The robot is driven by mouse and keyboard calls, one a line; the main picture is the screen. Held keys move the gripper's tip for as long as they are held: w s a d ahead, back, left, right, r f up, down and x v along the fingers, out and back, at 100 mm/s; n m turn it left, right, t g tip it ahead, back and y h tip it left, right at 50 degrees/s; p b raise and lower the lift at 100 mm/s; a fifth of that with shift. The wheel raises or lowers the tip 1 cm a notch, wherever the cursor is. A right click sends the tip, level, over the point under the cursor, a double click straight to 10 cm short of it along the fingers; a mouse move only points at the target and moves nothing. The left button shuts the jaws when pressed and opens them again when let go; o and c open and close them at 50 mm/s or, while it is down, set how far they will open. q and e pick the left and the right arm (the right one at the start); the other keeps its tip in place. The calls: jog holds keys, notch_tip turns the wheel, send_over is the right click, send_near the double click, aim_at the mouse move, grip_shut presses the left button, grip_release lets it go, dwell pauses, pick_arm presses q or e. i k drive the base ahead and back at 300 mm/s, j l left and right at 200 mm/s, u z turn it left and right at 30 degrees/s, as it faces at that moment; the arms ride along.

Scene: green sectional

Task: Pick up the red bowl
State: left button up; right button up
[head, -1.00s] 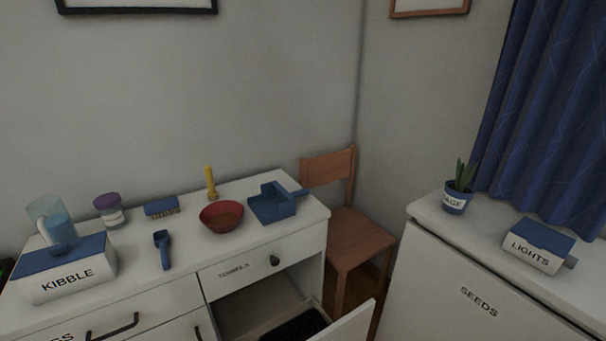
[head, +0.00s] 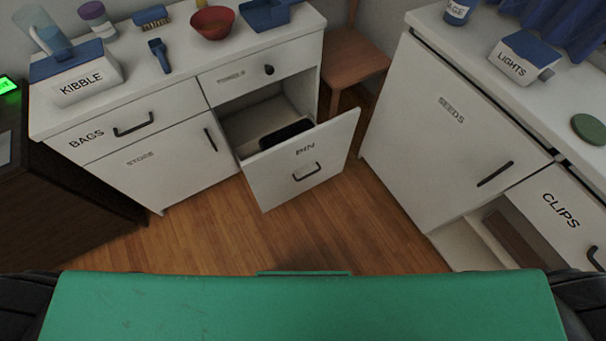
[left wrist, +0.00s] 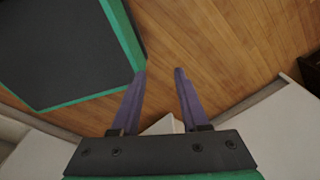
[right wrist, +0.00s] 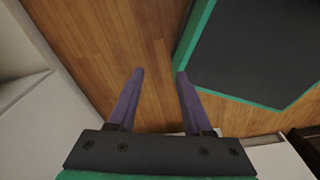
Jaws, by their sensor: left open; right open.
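The red bowl (head: 212,23) stands upright on the white counter (head: 185,68) at the top of the head view, between a blue brush and a blue dustpan. Its inside looks brownish. My left gripper (left wrist: 163,71) is open and empty, with the wooden floor beyond its fingers. My right gripper (right wrist: 160,71) is open and empty, also over the floor. Neither gripper shows in the head view, and the bowl is in neither wrist view.
The kibble box (head: 76,75), blue scoop (head: 159,55), brush (head: 151,16) and dustpan (head: 265,13) share the counter. The bin drawer (head: 303,163) stands pulled out below. A chair (head: 350,66) is right of it. The floor (head: 330,225) ahead is clear.

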aim_at(214, 23)
jog(key=i+j+z, duration=0.15)
jog(key=j, duration=0.2)
jog(key=i+j+z, duration=0.2)
jog(key=j, duration=0.2)
jog(key=j+z, duration=0.15)
jog(key=j, duration=0.25)
jog(key=j+z, duration=0.15)
jog(key=k+j+z, duration=0.15)
jog(key=j, duration=0.2)
